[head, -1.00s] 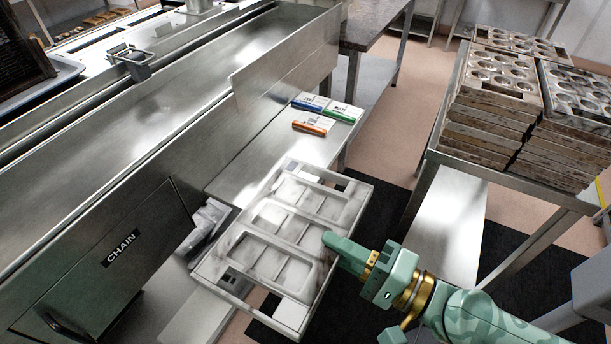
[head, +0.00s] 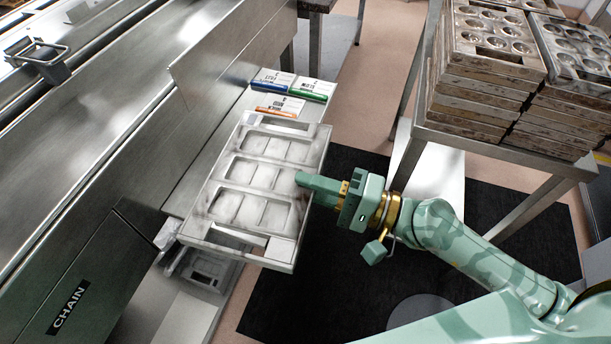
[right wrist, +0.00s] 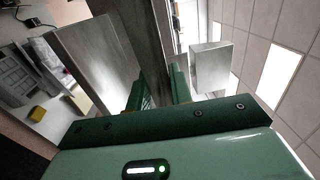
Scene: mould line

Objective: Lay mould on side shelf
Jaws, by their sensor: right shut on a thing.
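The mould (head: 262,180), a pale, worn metal tray with rows of rectangular cavities, is in the middle of the head view. My right gripper (head: 308,184) is shut on its right long edge. The mould's left part overlaps the steel side shelf (head: 213,152), and its right and near parts stick out past the shelf over the floor. I cannot tell whether it touches the shelf. In the right wrist view a grey metal piece (right wrist: 148,45) stands between the green fingers (right wrist: 158,88). My left gripper is not in view.
The line's steel wall (head: 222,60) borders the shelf on the left. Stacked moulds (head: 490,75) fill a table at right. A dark mat (head: 345,240) covers the floor.

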